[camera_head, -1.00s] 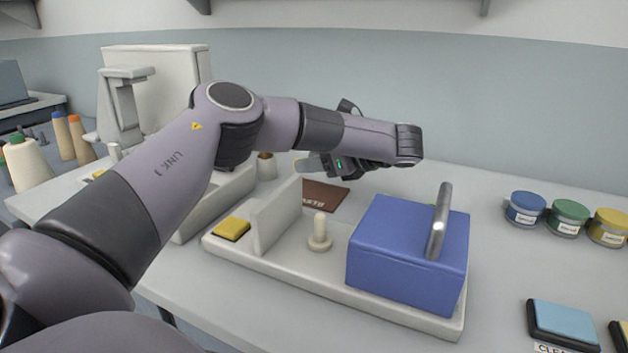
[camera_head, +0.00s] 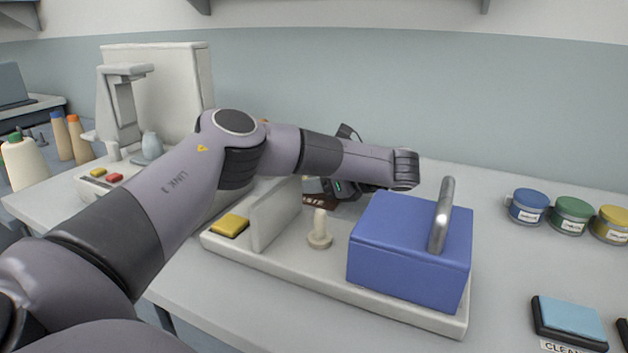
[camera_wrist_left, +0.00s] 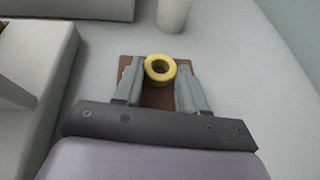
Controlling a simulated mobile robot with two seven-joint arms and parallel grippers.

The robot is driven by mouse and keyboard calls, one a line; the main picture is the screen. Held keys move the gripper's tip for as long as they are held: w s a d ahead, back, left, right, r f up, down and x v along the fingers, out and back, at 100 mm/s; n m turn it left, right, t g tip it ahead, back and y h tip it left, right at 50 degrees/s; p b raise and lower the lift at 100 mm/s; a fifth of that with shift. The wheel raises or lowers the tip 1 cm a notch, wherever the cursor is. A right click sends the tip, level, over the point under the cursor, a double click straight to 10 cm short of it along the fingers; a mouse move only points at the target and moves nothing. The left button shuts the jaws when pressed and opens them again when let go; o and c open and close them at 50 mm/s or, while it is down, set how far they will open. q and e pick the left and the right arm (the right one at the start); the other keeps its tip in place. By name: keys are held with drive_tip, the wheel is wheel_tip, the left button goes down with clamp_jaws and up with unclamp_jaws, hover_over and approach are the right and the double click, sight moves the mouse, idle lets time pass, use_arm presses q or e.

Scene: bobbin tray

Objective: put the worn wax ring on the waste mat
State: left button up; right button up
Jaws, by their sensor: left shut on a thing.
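The worn wax ring is a thick yellow ring (camera_wrist_left: 160,69), seen in the left wrist view. My left gripper (camera_wrist_left: 161,80) is shut on it, with one grey finger at each side. The ring is over the brown waste mat (camera_wrist_left: 158,98); I cannot tell whether it touches the mat. In the head view the mat (camera_head: 313,199) shows only in part, with the letters "STE", behind the tray. My left gripper (camera_head: 338,188) is low over it there, and its fingertips and the ring are hidden. My right gripper is not in view.
In front of the mat is a white tray (camera_head: 290,272) with an upright divider, a cream peg (camera_head: 319,232), a yellow block (camera_head: 230,225) and a blue box (camera_head: 408,255) with a metal handle. A white cup (camera_wrist_left: 173,14) stands beyond the mat. Lidded jars (camera_head: 570,216) stand at right.

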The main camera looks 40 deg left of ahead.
use_arm(q)
drive_tip(key=o, duration=1)
drive_tip(key=shift+r+p, duration=0.45)
drive_tip(key=shift+r, duration=0.2)
drive_tip(key=p+v, duration=0.1)
drive_tip(key=v, duration=1.1)
drive_tip(key=shift+p, duration=0.35)
